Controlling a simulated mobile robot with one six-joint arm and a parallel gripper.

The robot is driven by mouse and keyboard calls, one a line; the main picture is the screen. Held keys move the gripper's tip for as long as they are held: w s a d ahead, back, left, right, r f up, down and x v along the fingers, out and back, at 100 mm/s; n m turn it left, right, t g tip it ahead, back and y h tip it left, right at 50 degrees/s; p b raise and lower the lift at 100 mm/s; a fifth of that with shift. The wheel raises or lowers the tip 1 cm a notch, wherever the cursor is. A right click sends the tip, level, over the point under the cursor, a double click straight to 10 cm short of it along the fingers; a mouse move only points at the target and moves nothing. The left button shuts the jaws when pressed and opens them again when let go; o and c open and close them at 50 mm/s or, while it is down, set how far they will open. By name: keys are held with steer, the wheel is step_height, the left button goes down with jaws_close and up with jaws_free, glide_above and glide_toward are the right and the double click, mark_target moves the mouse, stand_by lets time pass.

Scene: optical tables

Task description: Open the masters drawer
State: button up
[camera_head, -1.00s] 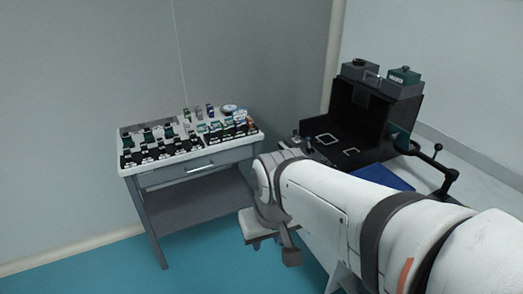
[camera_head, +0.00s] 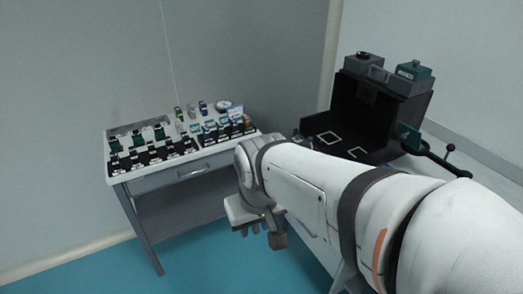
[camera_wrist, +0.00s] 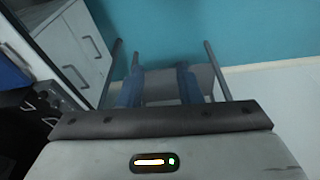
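A grey table in the head view has a drawer (camera_head: 160,180) under its top, with a pale bar handle (camera_head: 193,173). The drawer looks shut, and I can read no label on it. My gripper (camera_head: 249,230) hangs at the end of my white arm, in front and to the right of the table, lower than the handle and apart from it. In the wrist view the two bluish fingers of my gripper (camera_wrist: 160,88) stand apart with nothing held between them. My arm hides the table's right front part.
Several small bottles and boxes stand in rows on the table top. A black instrument (camera_head: 345,118) stands to the right, behind my arm. The wrist view shows a white cabinet (camera_wrist: 66,48) with handles at left and teal floor (camera_wrist: 160,30) ahead. Floor before the table is open.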

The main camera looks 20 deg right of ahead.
steer(key=w+d+f+m+g+h+b, duration=0.1)
steer(key=w+d+f+g+h+b, duration=0.25)
steer(key=w+d, duration=0.5)
steer(key=w+d+f+m+g+h+p, duration=0.15)
steer(key=w+d+f+h, duration=0.25)
steer(key=w+d+f, duration=0.45)
steer(key=w+d+f+g+h+b, duration=0.15)
steer(key=w+d+f+h, duration=0.25)
steer(key=w+d+f, duration=0.45)
steer(key=w+d+f+g+h+b, duration=0.1)
steer(key=w+d+f+h+b, duration=0.25)
steer(key=f, duration=0.75)
steer(key=p+x, duration=0.1)
steer(key=x, duration=0.3)
steer(key=w+p+x, duration=0.1)
steer(key=x, duration=0.1)
steer(key=shift+s+d+f+p, duration=0.1)
steer(key=shift+d+f+p, duration=0.1)
steer(key=shift+d+p, duration=0.15)
steer(key=shift+c, duration=0.2)
jaws_close()
